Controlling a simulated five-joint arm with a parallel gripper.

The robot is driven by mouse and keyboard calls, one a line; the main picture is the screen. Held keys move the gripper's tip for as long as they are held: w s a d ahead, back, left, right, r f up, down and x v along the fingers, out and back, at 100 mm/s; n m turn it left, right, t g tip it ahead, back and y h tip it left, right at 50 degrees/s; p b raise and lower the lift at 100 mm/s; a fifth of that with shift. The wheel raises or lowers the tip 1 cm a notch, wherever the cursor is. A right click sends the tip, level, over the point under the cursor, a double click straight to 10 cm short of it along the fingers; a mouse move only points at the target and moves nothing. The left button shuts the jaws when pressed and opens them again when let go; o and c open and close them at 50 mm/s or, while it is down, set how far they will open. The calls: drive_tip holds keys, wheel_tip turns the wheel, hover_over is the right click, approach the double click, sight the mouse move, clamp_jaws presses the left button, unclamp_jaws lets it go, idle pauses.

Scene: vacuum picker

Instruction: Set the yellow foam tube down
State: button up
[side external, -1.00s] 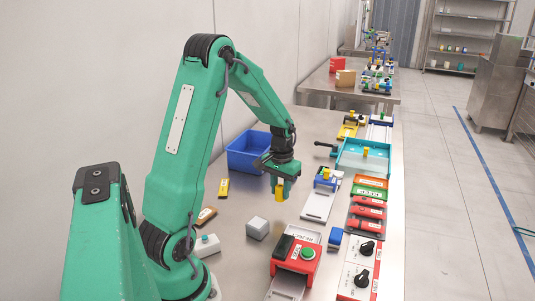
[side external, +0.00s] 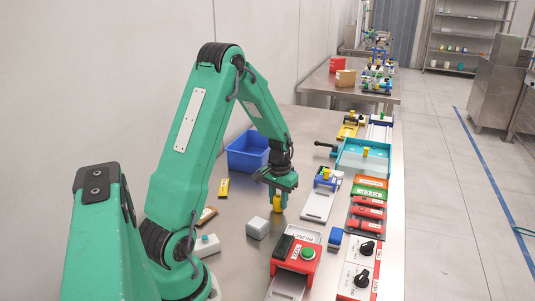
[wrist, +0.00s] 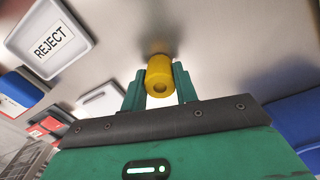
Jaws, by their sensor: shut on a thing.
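The yellow foam tube (side external: 277,204) is upright between the fingers of my gripper (side external: 277,193), low over the bare steel table (side external: 235,226). It also shows in the wrist view (wrist: 159,77), end-on with a small hole, with a green finger of my gripper (wrist: 158,82) on each side. The fingers are shut on it. I cannot tell whether its lower end touches the table.
A blue bin (side external: 247,152) stands behind my gripper to the left. A grey cube (side external: 257,228) is close in front of the tube.

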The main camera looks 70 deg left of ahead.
sight(279, 197)
drive_tip(key=shift+f, duration=0.15)
drive_tip(key=o, duration=0.9)
drive_tip(key=shift+o, duration=0.2)
drive_tip(key=shift+r, duration=0.2)
wheel_tip(279, 197, up, 12)
idle(0.5)
